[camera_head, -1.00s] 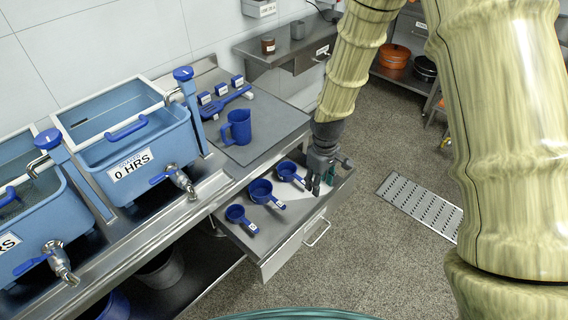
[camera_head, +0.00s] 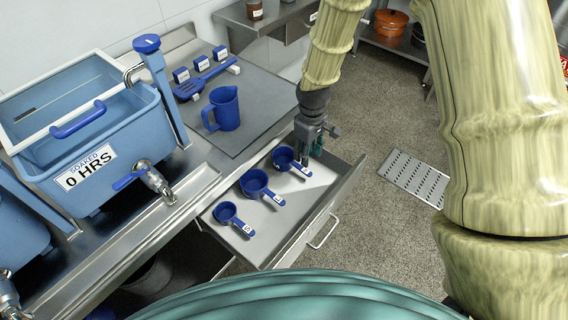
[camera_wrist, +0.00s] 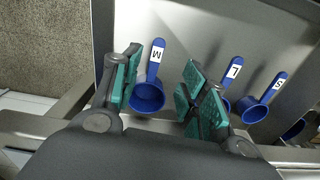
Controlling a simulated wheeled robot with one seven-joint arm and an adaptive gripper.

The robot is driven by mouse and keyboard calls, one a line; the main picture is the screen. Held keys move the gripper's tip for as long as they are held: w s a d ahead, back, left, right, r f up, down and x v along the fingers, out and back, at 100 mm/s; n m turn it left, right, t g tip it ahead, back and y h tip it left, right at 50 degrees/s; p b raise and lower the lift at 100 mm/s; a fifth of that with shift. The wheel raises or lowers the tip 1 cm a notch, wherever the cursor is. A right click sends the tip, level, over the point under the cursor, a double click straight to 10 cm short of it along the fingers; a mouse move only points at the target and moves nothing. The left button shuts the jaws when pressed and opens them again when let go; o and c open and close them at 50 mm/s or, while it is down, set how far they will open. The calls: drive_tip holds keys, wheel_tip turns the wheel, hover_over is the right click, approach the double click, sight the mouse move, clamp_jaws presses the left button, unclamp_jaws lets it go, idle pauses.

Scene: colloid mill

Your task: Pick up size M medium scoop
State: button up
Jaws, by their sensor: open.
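The size M scoop (camera_head: 284,159) is blue, with a round cup and a white label on its handle. It lies farthest back of three scoops in the open drawer. In the wrist view the M scoop (camera_wrist: 148,96) shows between my fingers, nearer the left one, its handle pointing up the picture. My gripper (camera_head: 312,150) is open at the right of this scoop in the head view. In the wrist view my gripper (camera_wrist: 163,88) has teal pads apart and holds nothing. I cannot tell its exact height above the scoop.
The L scoop (camera_head: 255,184) and S scoop (camera_head: 228,213) lie in the same metal drawer (camera_head: 325,202). In the wrist view the L scoop (camera_wrist: 234,72) is close beside my right finger. A blue jug (camera_head: 224,108) stands on the counter above.

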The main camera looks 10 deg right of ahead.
sight(306, 170)
drive_tip(key=shift+w+f+p, duration=0.1)
drive_tip(key=shift+f+p, duration=0.25)
drive_tip(key=shift+f, duration=2.75)
drive_tip(key=shift+w+f+p, duration=0.15)
drive_tip(key=shift+f+p, duration=0.1)
drive_tip(key=shift+f, duration=0.95)
drive_tip(key=shift+w+f+p, duration=0.1)
drive_tip(key=shift+f+p, duration=0.15)
drive_tip(key=shift+f, duration=0.95)
clamp_jaws()
